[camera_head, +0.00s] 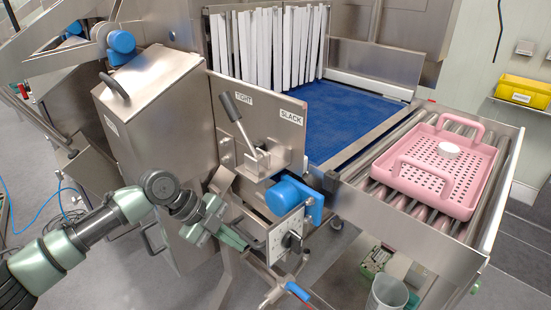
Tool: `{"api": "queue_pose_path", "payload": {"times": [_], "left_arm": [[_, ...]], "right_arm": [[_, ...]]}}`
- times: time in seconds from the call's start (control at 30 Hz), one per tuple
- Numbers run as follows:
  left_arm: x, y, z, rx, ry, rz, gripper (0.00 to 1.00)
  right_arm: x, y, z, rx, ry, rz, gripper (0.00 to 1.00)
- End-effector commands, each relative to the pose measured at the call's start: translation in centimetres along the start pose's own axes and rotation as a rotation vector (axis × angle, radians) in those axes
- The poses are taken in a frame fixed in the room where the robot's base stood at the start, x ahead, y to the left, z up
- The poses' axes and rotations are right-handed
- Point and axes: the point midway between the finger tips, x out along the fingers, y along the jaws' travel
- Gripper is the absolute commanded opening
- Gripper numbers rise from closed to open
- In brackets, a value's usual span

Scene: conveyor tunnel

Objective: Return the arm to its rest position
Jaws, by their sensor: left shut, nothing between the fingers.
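My left arm comes in from the lower left, green and dark grey. Its gripper (240,243) is shut and empty, in front of the steel machine, just left of a small control plate with a dark knob (291,240). I cannot tell whether the fingertips touch anything there. Above it, a lever with a dark handle (231,107) stands tilted to the left on a steel panel marked TIGHT and SLACK (262,120). My right gripper is not in view.
A blue motor (285,196) juts out above the control plate. A blue conveyor belt (350,115) leads to rollers carrying a pink tray (475,195) with a white round piece (448,150). A steel box (160,130) stands beside my arm. A grey bucket (388,293) is below the rollers.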

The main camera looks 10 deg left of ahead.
Motion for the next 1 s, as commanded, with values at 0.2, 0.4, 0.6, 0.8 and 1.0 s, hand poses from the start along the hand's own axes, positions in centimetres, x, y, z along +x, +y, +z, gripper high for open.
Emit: {"api": "queue_pose_path", "payload": {"times": [0.2, 0.4, 0.6, 0.8, 1.0], "left_arm": [[4.4, 3.1, -2.6, -0.07, 0.003, 0.044, 0.0], [10.2, 8.5, -7.2, -0.306, -0.035, 0.038, 0.0], [12.1, 13.3, -9.6, -0.685, -0.114, -0.06, 0.0], [10.7, 18.6, -8.8, -1.125, -0.241, -0.194, 0.0], [8.4, 23.3, -7.5, -1.432, -0.363, -0.299, 0.0]], "right_arm": [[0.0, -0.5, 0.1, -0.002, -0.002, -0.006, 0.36], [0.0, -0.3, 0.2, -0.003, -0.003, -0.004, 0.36], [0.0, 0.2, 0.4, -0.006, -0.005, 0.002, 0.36], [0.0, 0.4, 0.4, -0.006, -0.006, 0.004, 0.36], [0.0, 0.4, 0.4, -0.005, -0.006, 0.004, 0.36]]}}
